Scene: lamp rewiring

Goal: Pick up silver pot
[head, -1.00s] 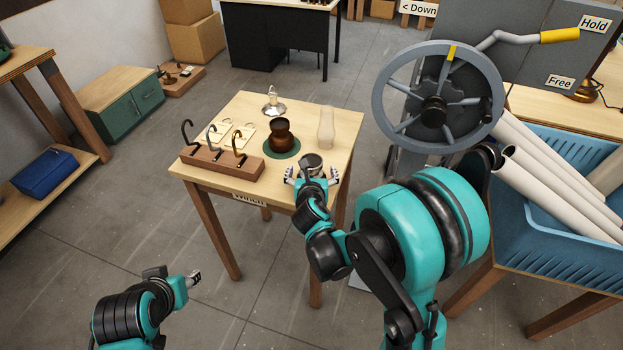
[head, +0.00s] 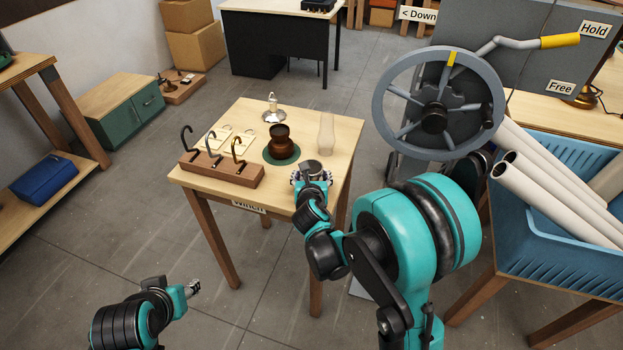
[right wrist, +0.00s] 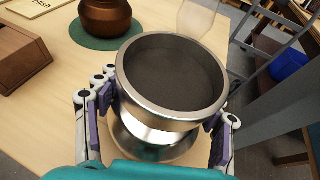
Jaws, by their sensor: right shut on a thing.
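The silver pot (right wrist: 172,80) has a wide round rim, a dark inside and a narrowed waist. In the head view the silver pot (head: 312,167) is at the front right of the small wooden table (head: 335,190). My right gripper (head: 311,178) is shut on it, and in the right wrist view the fingers of my right gripper (right wrist: 160,115) press its two sides. The pot looks upright; whether its base touches the tabletop is hard to tell. My left gripper (head: 192,288) is empty, away from the table at the lower left; its finger gap is too small to judge.
A copper pot (head: 281,142) stands on a green round mat (head: 270,158) behind the silver pot. A glass chimney (head: 326,135), a silver lamp piece (head: 273,110) and a wooden hook rack (head: 220,172) share the table. A large handwheel (head: 438,103) stands to the right.

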